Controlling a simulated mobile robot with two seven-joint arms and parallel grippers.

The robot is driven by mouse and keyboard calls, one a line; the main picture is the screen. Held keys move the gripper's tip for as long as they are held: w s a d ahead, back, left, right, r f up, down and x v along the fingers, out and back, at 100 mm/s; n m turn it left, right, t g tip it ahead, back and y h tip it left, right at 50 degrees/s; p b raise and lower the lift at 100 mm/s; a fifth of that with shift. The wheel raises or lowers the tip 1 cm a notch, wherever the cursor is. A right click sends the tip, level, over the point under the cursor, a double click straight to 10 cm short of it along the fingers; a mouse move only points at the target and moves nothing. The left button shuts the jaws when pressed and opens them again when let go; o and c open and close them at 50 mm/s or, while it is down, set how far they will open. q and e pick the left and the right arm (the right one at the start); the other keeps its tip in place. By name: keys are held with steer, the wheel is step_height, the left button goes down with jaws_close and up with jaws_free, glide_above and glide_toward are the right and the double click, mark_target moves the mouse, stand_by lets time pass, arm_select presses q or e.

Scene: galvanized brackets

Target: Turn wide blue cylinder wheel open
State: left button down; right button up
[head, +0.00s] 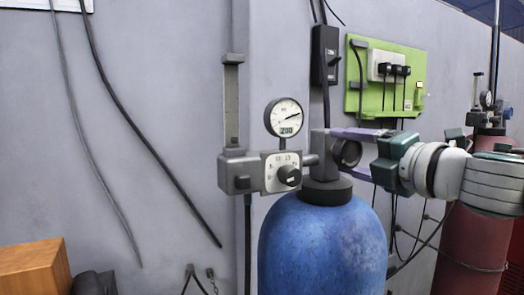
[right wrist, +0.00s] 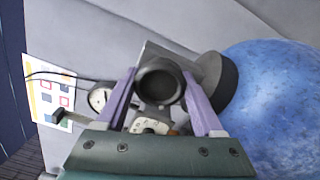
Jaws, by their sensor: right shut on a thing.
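The wide blue cylinder (head: 322,245) stands upright in the lower middle of the head view; its rounded blue side also fills the right of the right wrist view (right wrist: 275,90). Its dark round wheel (head: 347,153) sits on the valve at the top, facing right. My right gripper (head: 337,146) comes in from the right, with its purple fingers shut on the wheel. In the right wrist view the wheel (right wrist: 160,84) lies between the two fingers. The fingers partly hide the wheel in the head view. My left gripper is out of view.
A regulator (head: 245,172) with a round gauge (head: 286,117) adjoins the valve on the left. A green panel (head: 413,75) with plugs hangs on the wall behind. A red cylinder (head: 465,245) stands at right; an orange-brown box (head: 35,270) is lower left.

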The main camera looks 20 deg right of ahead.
steer(key=shift+n, duration=0.3)
steer(key=o, duration=1.4)
steer(key=shift+c, duration=0.2)
steer(key=shift+s+f, duration=0.15)
steer(key=shift+s, duration=0.15)
steer(key=s+b, duration=0.4)
steer(key=s, duration=0.5)
steer(key=shift+s+d, duration=0.15)
steer(key=shift+d, duration=0.2)
